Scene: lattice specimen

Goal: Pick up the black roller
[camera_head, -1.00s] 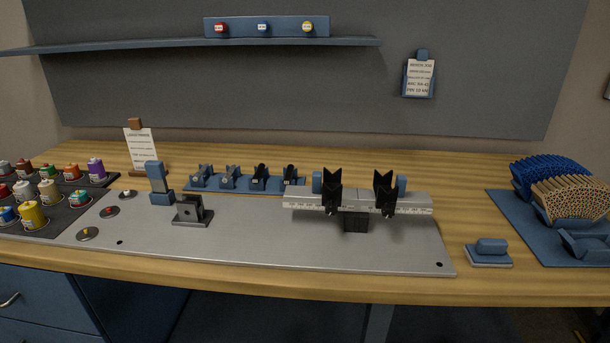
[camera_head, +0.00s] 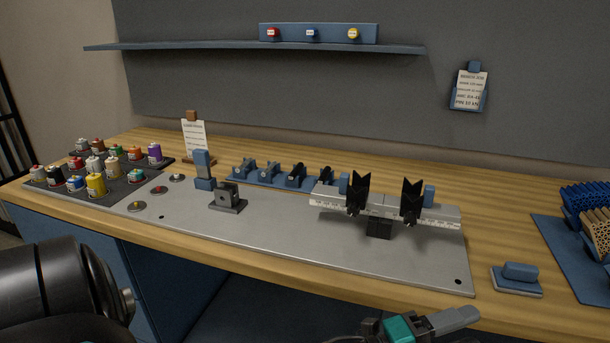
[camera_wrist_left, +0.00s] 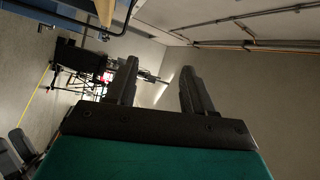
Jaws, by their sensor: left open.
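A blue rack (camera_head: 262,181) behind the grey plate holds several small roller-like parts. Two look black, one black part (camera_head: 296,174) and another black part (camera_head: 326,173) at its right end. I cannot tell which is the black roller. My left gripper (camera_head: 468,316), with a teal body, is low at the bottom edge of the head view, in front of the table and well away from the rack. In the left wrist view its two dark fingers (camera_wrist_left: 157,88) are apart with nothing between them. My right gripper is not in view.
A ruled beam (camera_head: 385,206) with two black V-shaped supports stands on the plate (camera_head: 300,234), right of a black bracket (camera_head: 228,198). A blue block (camera_head: 518,275) sits at front right.

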